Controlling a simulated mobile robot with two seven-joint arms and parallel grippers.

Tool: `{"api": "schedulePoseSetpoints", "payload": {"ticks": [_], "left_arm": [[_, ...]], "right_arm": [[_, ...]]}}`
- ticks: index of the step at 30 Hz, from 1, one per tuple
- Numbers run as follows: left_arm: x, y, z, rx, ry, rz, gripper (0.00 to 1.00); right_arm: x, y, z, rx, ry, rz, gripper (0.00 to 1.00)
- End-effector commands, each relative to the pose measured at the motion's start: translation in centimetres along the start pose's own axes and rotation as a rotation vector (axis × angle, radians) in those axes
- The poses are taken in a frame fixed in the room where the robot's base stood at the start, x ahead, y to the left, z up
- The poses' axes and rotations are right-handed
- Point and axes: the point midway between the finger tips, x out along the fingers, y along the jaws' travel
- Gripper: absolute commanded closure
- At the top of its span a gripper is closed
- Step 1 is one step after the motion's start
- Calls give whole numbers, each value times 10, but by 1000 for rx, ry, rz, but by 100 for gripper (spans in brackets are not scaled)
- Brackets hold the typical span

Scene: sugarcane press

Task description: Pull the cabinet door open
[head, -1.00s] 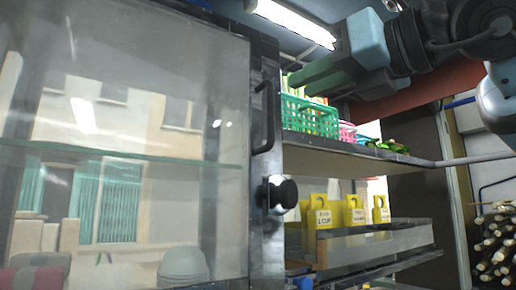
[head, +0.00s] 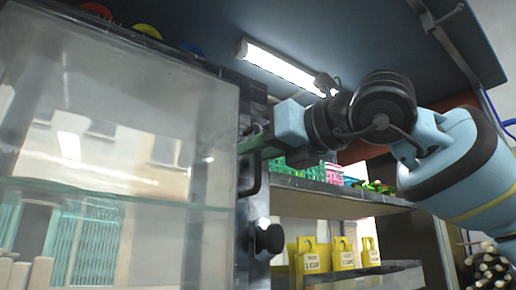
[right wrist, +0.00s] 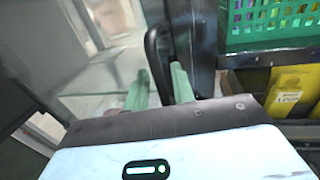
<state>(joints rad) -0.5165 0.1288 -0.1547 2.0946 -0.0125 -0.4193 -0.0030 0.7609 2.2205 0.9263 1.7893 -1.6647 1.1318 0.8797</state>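The cabinet door (head: 120,150) is a large glass panel in a dark frame, and it looks closed. Its black bar handle (head: 249,178) stands upright on the right-hand frame; it also shows in the right wrist view (right wrist: 153,52). My right gripper (head: 256,141) is at the upper part of the handle, partly hidden by its own body. In the right wrist view its two green fingers (right wrist: 160,86) are apart, with the lower part of the handle between them. Contact with the bar cannot be told. My left gripper is not in view.
A black knob (head: 268,238) sticks out below the handle. To the right, a shelf (head: 315,188) holds a green basket (right wrist: 268,22) and a pink one. Yellow tags (head: 311,258) stand lower down. A lit tube lamp (head: 280,63) hangs above.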

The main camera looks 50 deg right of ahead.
Motion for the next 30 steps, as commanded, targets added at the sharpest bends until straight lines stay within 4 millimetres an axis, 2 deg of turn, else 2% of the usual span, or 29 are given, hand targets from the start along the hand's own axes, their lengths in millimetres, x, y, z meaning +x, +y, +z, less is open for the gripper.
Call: {"api": "schedulePoseSetpoints", "payload": {"ticks": [10, 16, 30], "left_arm": [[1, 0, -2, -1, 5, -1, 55], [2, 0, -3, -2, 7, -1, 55], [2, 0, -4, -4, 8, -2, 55]], "right_arm": [[5, 0, 0, 0, 0, 1, 75], [5, 0, 0, 0, 0, 1, 100], [3, 0, 0, 0, -1, 4, 100]]}}
